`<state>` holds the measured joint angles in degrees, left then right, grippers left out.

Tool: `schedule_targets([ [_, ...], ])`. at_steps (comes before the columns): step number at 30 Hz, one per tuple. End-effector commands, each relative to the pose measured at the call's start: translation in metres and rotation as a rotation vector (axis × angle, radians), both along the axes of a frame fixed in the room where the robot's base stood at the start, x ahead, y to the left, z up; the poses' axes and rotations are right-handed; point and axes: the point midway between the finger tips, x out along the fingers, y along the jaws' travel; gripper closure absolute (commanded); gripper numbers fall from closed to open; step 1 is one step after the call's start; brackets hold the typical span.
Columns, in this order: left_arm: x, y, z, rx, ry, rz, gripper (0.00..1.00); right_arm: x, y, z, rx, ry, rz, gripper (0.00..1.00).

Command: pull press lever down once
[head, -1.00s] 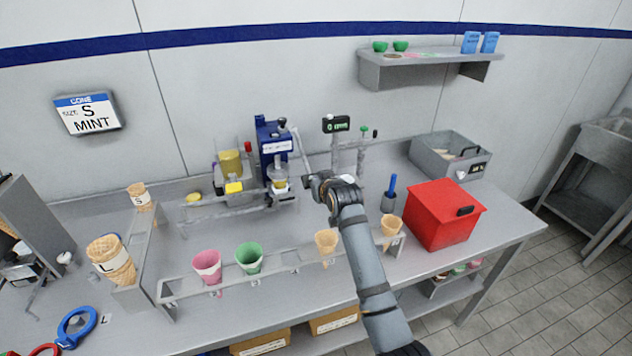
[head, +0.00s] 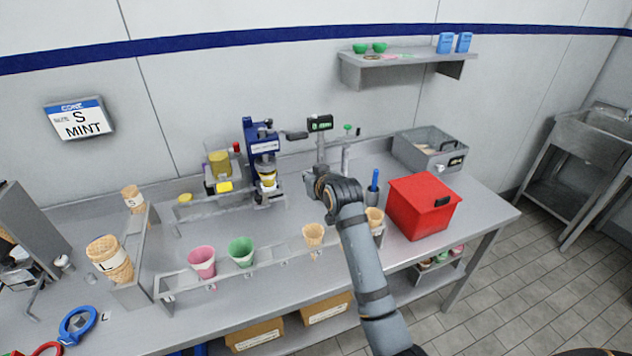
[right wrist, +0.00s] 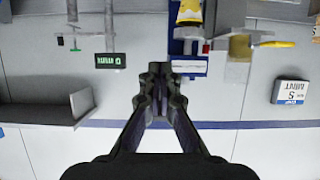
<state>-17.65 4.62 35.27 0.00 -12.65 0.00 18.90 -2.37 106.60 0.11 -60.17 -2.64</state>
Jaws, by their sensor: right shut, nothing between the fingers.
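The blue press (head: 262,150) stands at the back of the counter, with a cream-yellow cup-like piece (head: 268,179) under its head. Its lever (head: 294,135) sticks out to the right from the top, roughly level, with a dark grip. My right gripper (head: 314,178) is shut and empty, below and right of the lever grip and apart from it. In the right wrist view the closed fingers (right wrist: 160,72) point toward the wall, and the blue press (right wrist: 190,45) shows upside down beside them. My left gripper is not in view.
A green-lit display (head: 320,123) on a post and a tap-like stand (head: 346,150) are behind my right gripper. A front rack (head: 272,262) holds cups and cones. A red box (head: 423,208) stands right of my arm. A shelf (head: 405,62) is on the wall.

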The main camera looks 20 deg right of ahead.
Motion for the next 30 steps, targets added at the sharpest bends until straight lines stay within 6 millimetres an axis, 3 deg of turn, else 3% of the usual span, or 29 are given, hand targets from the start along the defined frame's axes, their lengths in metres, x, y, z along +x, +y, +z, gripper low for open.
schedule_targets([
  [3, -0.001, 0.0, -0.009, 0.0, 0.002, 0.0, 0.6, -0.023, -0.001, 0.006, 0.0, -0.003, 0.0, 1.0],
  [9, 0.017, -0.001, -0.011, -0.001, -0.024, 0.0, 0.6, -0.045, -0.001, 0.017, 0.0, -0.006, 0.0, 1.0],
  [30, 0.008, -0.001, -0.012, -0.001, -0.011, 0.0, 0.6, -0.048, -0.002, 0.02, 0.0, -0.007, 0.0, 1.0],
])
